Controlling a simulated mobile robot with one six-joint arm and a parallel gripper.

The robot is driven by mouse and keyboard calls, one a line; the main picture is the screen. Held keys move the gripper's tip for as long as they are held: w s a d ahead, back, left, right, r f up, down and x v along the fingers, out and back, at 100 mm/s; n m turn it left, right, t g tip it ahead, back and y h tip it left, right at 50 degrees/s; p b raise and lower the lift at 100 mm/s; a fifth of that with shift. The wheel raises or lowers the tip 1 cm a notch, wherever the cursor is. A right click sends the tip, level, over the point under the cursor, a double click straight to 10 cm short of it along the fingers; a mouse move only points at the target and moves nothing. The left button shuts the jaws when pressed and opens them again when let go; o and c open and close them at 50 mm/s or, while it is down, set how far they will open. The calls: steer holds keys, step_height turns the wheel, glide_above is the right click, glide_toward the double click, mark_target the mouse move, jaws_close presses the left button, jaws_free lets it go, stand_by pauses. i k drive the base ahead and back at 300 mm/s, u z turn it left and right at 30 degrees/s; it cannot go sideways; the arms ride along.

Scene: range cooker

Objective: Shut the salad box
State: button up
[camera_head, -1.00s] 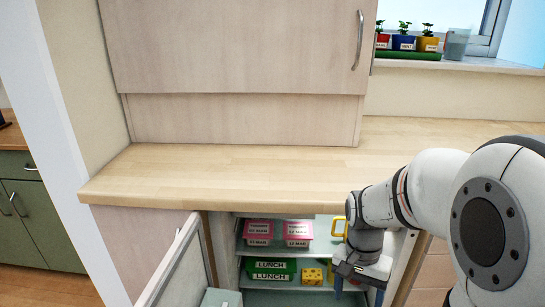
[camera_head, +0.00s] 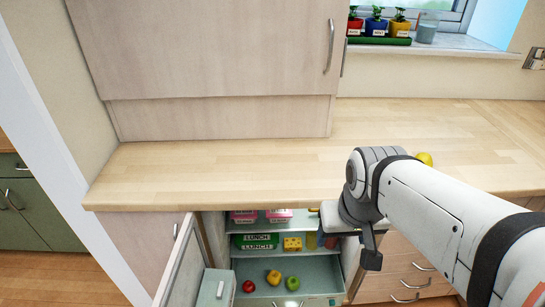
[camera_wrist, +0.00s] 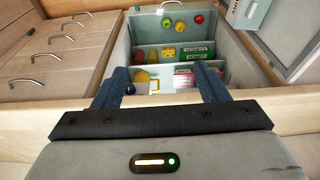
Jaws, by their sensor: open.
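The salad box (camera_head: 334,274) is a pale drawer low in the open fridge, standing pulled out. It holds a red fruit (camera_head: 248,286), a yellow-orange one (camera_head: 274,277) and a green one (camera_head: 292,283). Its front is cut off by the bottom edge in the head view. In the wrist view the salad box (camera_wrist: 142,24) shows at the top, with its front at the top edge. My gripper (camera_wrist: 162,84) is open and empty, its two dark fingers spread apart below the box in that picture. In the head view my gripper (camera_head: 371,258) hangs at the fridge's right side, apart from the box.
Shelves above the box hold pink tubs (camera_head: 278,215), green lunch boxes (camera_head: 257,241) and a yellow cheese block (camera_head: 293,244). The open fridge door (camera_head: 180,265) stands left, with a pale container (camera_head: 215,291) on it. Drawers (camera_head: 405,270) with handles stand right. The worktop (camera_head: 230,175) overhangs the fridge.

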mark_target(341, 291)
steer(key=k, duration=1.65)
steer(key=z, duration=0.75)
steer(key=i, duration=1.45)
steer(key=u, duration=0.25)
